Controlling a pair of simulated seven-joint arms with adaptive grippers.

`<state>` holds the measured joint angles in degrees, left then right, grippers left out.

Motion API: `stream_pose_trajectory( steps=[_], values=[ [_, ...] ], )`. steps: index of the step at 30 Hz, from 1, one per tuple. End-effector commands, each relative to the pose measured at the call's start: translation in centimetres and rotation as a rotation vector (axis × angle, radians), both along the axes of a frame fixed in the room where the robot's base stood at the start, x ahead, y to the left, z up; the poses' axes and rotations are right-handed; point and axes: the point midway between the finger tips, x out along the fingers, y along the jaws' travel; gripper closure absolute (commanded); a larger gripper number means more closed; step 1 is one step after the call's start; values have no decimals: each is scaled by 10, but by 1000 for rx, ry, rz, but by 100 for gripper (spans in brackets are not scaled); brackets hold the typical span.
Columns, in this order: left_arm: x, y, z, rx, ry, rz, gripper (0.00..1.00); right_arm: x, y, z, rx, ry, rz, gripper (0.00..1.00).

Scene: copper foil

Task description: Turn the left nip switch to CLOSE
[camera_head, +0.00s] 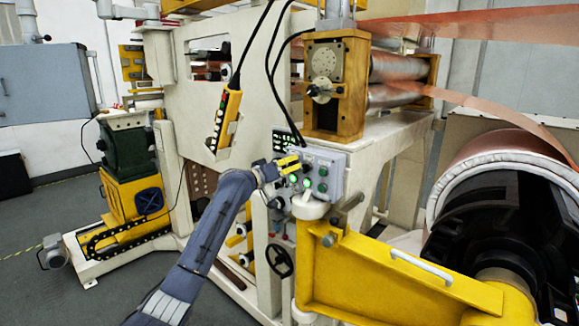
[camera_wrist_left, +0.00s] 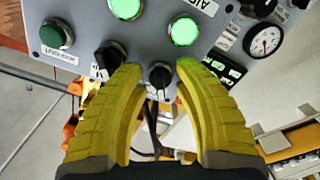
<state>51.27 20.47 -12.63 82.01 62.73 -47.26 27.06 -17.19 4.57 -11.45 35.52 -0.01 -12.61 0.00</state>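A grey control box (camera_head: 330,175) with green buttons stands in the middle of the head view. My left gripper (camera_head: 290,165) is at its front face and hides part of it. In the left wrist view, a black rotary switch (camera_wrist_left: 159,77) sits between the tips of my open yellow fingers (camera_wrist_left: 158,72), with a gap visible on both sides. A second black switch (camera_wrist_left: 108,58) is just left of the left fingertip. Labels look upside down and partly covered, so I cannot tell which switch is the left nip one. My right gripper is not in view.
Lit green buttons (camera_wrist_left: 183,31) and a dark green button (camera_wrist_left: 56,36) are on the same panel, with a round gauge (camera_wrist_left: 265,41) at right. A yellow pendant (camera_head: 226,119) hangs left of the box. A yellow arm bracket (camera_head: 385,275) stands below right.

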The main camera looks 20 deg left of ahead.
Motion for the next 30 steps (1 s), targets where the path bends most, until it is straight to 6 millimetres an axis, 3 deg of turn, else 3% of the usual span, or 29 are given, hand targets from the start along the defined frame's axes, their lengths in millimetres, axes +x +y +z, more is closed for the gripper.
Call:
stream_pose_trajectory(
  steps=[8,21,30],
  values=[
    [-14,8,0,3,-2,1,70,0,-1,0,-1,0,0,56],
    [-80,38,0,4,-1,2,70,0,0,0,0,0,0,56],
    [-105,49,0,1,0,0,70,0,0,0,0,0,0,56]
  ],
)
